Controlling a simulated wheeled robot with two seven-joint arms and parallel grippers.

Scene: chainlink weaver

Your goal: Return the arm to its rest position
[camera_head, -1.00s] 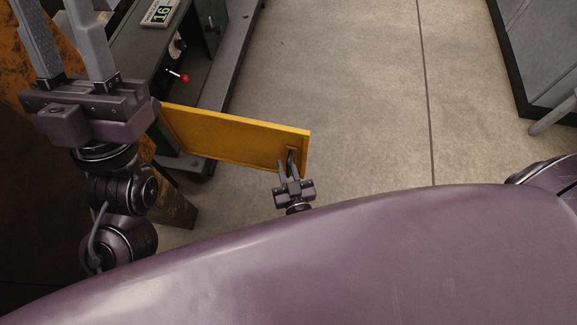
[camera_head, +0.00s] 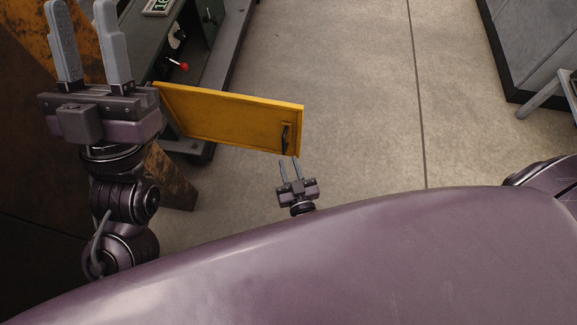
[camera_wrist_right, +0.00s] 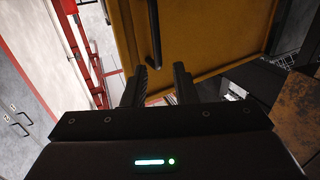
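My left gripper (camera_head: 92,50) is open and empty at the upper left of the head view, its two grey fingers apart and pointing up. My right gripper (camera_head: 291,170) is small and low in the middle of the head view, with its fingers apart and nothing between them. It is just below the black handle (camera_head: 285,138) of an open yellow door (camera_head: 225,118). In the right wrist view the fingers of the right gripper (camera_wrist_right: 160,85) stand apart, and the handle (camera_wrist_right: 154,35) is beyond their tips.
The yellow door stands out from a dark green machine (camera_head: 190,45) with a red-knobbed lever (camera_head: 183,66). A rusty yellow structure (camera_head: 172,180) is at the left. A grey cabinet (camera_head: 540,45) stands at the upper right. Concrete floor (camera_head: 345,90) between is clear.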

